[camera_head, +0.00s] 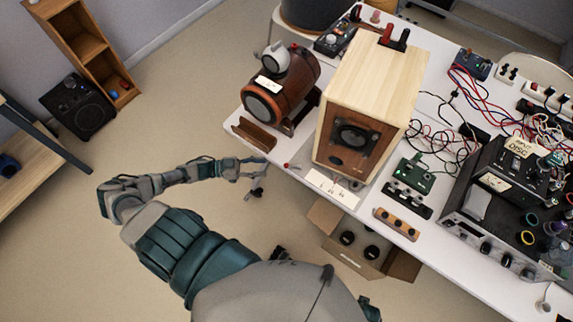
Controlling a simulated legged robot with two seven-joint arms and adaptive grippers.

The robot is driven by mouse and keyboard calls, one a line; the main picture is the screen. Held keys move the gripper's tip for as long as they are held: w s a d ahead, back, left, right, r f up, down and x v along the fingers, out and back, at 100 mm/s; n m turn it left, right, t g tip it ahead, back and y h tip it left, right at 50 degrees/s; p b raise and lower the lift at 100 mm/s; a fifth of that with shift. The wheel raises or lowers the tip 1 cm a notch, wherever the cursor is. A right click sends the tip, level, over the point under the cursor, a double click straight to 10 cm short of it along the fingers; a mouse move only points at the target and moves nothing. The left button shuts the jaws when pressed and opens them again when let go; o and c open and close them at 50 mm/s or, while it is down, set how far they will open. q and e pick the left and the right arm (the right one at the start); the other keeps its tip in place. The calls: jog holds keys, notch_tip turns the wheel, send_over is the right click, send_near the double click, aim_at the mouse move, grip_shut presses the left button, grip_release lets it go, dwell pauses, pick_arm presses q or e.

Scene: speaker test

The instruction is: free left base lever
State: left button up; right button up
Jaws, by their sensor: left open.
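A wooden speaker box (384,80) with a dark round driver stands upright on a grey base (367,190) at the table's front edge. A small red-tipped lever (286,166) shows at the left of this base, close to the table edge. My left gripper (262,174) is open and empty, just left of the red tip and apart from it, by the table's front edge. Whether the lever is clamped or loose is too small to tell. My right gripper is not in view.
A brown barrel-shaped speaker (283,88) and a curved wooden piece (254,134) are on the white table (465,262), left of the box. Electronics and cables crowd the right side. An open cardboard box (405,266) is below the front edge.

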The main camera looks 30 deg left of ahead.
aim_at(287, 164)
pick_arm(q)
jog(key=shift+x, duration=4.95)
jog(key=shift+w, duration=0.15)
jog(key=c, duration=0.6)
grip_shut()
jog(key=shift+a+f, duration=0.1)
jog(key=shift+a, duration=0.05)
